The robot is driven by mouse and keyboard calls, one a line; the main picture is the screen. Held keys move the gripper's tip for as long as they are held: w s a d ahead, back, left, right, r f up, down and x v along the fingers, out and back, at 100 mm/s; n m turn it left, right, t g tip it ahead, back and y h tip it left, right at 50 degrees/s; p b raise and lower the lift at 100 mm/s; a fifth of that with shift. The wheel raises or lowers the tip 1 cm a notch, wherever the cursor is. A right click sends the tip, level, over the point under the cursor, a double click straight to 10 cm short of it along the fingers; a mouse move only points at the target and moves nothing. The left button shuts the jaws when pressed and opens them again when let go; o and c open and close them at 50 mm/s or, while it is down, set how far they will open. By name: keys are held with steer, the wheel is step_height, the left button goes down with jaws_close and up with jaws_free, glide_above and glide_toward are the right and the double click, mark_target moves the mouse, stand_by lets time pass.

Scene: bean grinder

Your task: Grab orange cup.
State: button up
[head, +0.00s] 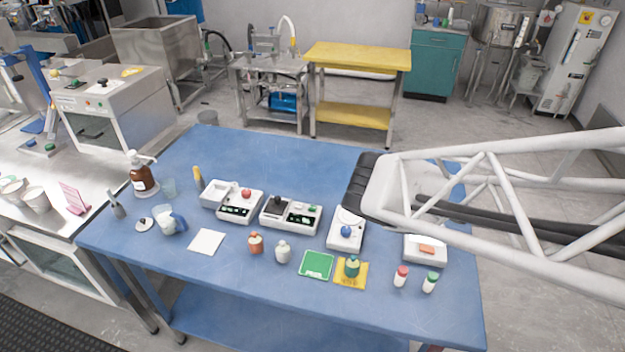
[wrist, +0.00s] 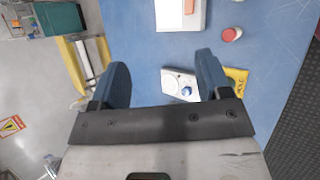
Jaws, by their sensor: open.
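A small orange cup-like container (head: 256,243) with a narrower top stands upright on the blue table (head: 290,160) in the head view, left of a similar white container (head: 283,252). It does not show in the wrist view. My gripper (wrist: 161,62) has two blue fingers spread apart with nothing between them, above the table's right part. In the head view my arm reaches in from the right and the fingers cannot be made out; the orange container is well to the left of the arm.
White devices (head: 290,215) stand behind the container. A green tray (head: 316,265), a teal container (head: 352,267) on a yellow mat and a red-capped bottle (head: 401,276) are to its right. A white square (head: 206,242) lies left.

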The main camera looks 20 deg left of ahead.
steer(key=w+a+f+n+t+y, duration=0.1)
steer(key=a+f+n+t, duration=0.15)
steer(key=a, duration=0.25)
steer(key=w+a+f+n+t, duration=0.1)
steer(key=w+a+n, duration=0.1)
steer(key=a+n, duration=0.25)
steer(key=n+t+y, duration=0.2)
steer(key=n+y, duration=0.6)
steer(key=n, duration=0.7)
glide_toward(254, 238)
steer(key=x, duration=0.4)
steer(key=shift+w+d, duration=0.1)
steer(key=shift+w, duration=0.25)
steer(key=shift+x, duration=1.3)
steer(key=shift+x, duration=2.65)
